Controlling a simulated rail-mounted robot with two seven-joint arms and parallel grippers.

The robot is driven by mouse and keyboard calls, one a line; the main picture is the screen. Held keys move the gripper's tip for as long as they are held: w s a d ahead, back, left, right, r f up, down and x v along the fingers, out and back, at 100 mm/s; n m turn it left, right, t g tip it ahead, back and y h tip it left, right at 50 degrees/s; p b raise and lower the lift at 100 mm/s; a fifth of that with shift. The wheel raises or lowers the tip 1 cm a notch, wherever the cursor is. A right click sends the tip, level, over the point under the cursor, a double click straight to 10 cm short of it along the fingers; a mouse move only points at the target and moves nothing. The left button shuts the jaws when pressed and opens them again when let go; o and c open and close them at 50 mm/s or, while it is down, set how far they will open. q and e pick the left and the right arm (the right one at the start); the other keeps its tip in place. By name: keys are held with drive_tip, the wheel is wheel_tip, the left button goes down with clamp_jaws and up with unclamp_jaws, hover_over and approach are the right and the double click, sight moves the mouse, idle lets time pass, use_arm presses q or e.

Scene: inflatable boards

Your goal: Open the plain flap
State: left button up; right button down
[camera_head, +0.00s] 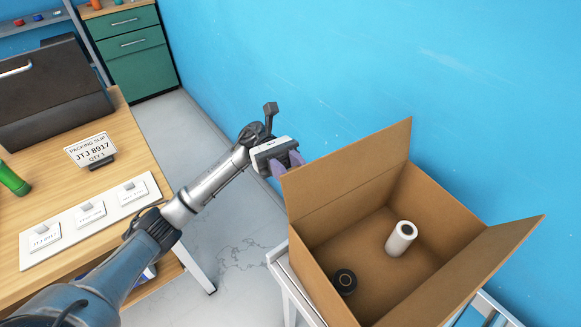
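An open cardboard box (332,262) stands at the right. Its far-left flap (350,168) stands up along the back edge, and its right flap (490,258) leans outward. Both show bare brown cardboard; I cannot tell which one the task calls plain. My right gripper is out of view.
The blue wall (300,60) is close behind. A wooden table (135,150) at the left holds a packing slip sign (90,149), a white board with cards (88,216) and a dark case (50,95).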

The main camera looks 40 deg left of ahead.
use_arm(q)
drive_tip(key=o, duration=0.4)
drive_tip(key=shift+o, duration=0.2)
drive_tip(key=v, duration=1.3)
drive_tip(key=shift+a, duration=0.35)
drive_tip(key=shift+w+f, duration=0.1)
